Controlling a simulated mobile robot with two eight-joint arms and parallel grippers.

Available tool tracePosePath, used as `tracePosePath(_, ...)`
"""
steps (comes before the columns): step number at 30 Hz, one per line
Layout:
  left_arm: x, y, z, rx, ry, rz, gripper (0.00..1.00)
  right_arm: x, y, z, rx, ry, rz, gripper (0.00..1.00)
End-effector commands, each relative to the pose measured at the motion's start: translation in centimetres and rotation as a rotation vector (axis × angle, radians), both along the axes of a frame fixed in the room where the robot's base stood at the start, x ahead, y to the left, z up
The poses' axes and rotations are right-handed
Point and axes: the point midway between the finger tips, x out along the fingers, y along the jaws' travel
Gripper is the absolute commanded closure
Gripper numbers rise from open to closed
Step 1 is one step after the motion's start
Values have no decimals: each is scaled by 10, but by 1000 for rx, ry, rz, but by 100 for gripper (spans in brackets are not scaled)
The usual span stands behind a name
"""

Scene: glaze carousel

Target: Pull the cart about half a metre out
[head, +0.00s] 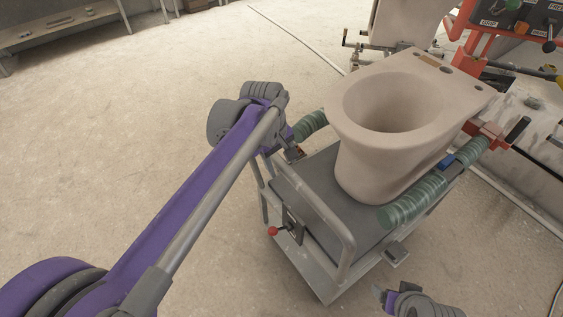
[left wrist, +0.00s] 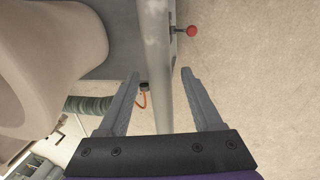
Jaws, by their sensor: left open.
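The cart (head: 318,233) is a grey wheeled trolley with a dark top and a bent tube handle (head: 343,262) at its near end. A pale toilet bowl (head: 372,160) stands on it, between green wrapped rolls. My left gripper (head: 292,153) is at the handle's left, upper end. In the left wrist view my left gripper (left wrist: 164,98) is open, with the handle tube (left wrist: 157,55) between its fingers, apart from both. A red-knobbed lever (head: 273,231) is on the cart's near end; its knob also shows in the wrist view (left wrist: 191,31). Part of my right gripper (head: 385,296) shows low in the head view; its jaws are unclear.
A red-framed machine (head: 475,45) with control boxes stands behind the cart at the upper right, next to another pale ceramic piece (head: 405,20). A low bench (head: 60,30) is at the far upper left. The floor left of the cart is clear.

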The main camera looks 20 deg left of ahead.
Motion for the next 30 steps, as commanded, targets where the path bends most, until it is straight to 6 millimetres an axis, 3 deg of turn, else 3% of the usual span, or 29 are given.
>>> tracePosePath(7, 0, 0, -1, 0, 0, 0, 33, 0, 0, 0, 0, 0, 0, 24)
tracePosePath(18, 0, 0, 0, 0, 0, 0, 100, 0, 0, 0, 0, 0, 0, 24)
tracePosePath(30, 0, 0, 0, 0, 0, 0, 100, 0, 0, 0, 0, 0, 0, 24)
